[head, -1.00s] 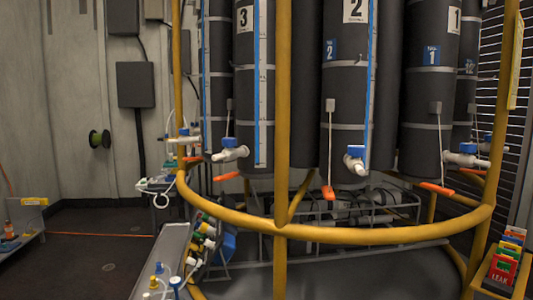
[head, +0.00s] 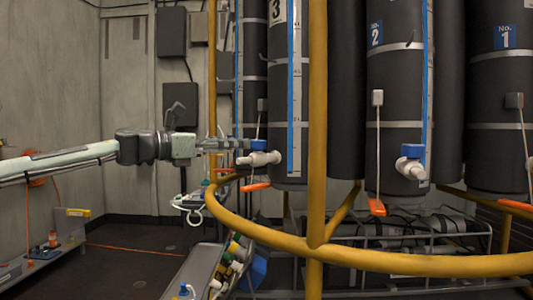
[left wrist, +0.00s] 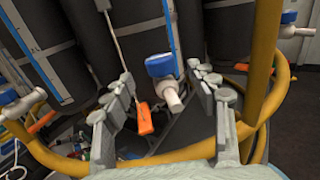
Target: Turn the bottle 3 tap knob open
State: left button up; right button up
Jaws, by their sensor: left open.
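Bottle 3 (head: 275,90) is a dark cylinder with a "3" label and a blue scale strip. Its tap has a blue knob (head: 258,145) on a white body (head: 262,159). My left gripper (head: 232,146) comes in from the left, its fingertips close to the knob. In the left wrist view the blue knob (left wrist: 160,65) and white tap body (left wrist: 174,98) show between the spread fingers of the open gripper (left wrist: 162,82). I cannot tell whether a finger touches the knob. My right gripper is not in view.
A yellow rail (head: 420,264) and upright post (head: 317,120) stand before the bottles. An orange tag (head: 255,186) hangs under the tap. Bottle 2 (head: 395,100) has its own blue-knobbed tap (head: 412,151). A low trolley (head: 190,268) with several small bottles stands below.

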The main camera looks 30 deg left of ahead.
aim_at(252, 144)
pick_arm(q)
jog(key=x, duration=0.5)
jog(key=shift+w+f, duration=0.2)
jog(key=shift+w, duration=0.05)
jog(key=shift+b+x, duration=0.3)
jog(key=shift+x, duration=0.6)
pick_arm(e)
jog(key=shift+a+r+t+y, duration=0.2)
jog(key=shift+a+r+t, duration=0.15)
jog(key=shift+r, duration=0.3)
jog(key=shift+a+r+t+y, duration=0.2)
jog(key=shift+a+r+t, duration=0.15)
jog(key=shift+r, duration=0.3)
pick_arm(q)
jog(key=shift+r, duration=0.15)
jog(key=shift+s, duration=0.1)
jog(key=c, duration=1.2)
